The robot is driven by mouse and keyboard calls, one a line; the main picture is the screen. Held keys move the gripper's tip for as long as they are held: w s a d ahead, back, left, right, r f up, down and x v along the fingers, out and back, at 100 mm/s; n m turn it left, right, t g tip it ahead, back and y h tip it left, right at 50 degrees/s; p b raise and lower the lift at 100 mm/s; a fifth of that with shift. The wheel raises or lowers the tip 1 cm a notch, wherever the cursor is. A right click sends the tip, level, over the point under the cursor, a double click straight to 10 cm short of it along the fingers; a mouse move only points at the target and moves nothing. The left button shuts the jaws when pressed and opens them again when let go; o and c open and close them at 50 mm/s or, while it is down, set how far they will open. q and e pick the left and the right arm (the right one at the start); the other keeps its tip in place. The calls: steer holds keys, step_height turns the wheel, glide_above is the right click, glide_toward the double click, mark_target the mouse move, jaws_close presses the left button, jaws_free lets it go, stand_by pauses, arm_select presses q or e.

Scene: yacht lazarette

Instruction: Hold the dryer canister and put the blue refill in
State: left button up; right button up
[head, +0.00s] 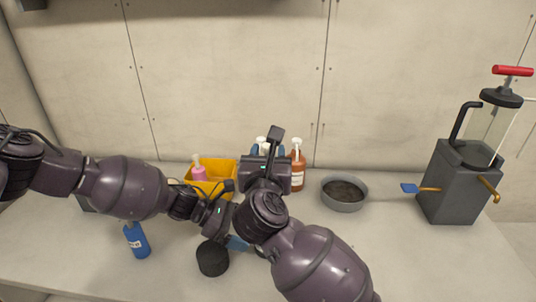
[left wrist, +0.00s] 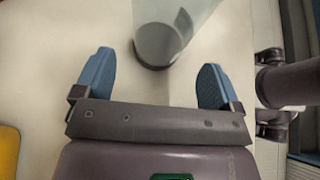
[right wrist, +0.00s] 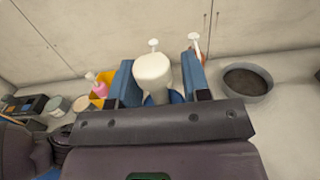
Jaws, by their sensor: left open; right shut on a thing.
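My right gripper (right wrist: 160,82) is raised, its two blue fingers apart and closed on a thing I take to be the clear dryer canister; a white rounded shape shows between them. In the left wrist view a see-through cylinder with a dark grey base, which I take to be the canister (left wrist: 158,44), is just beyond my left gripper (left wrist: 154,80). That gripper is open and empty, fingers toward it. A blue bottle with a white label (head: 137,240), perhaps the blue refill, is on the table at the left.
A black cylinder (head: 212,258) stands near the front. A yellow bin (head: 221,168) holds a pink bottle. Behind my right gripper are pump bottles, one of them brown (head: 297,172). A grey bowl (head: 344,205) and a grey pump unit (head: 455,185) are at the right. The front right is clear.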

arm_select(q)
steer(key=shift+x, duration=3)
steer(key=c, duration=0.8)
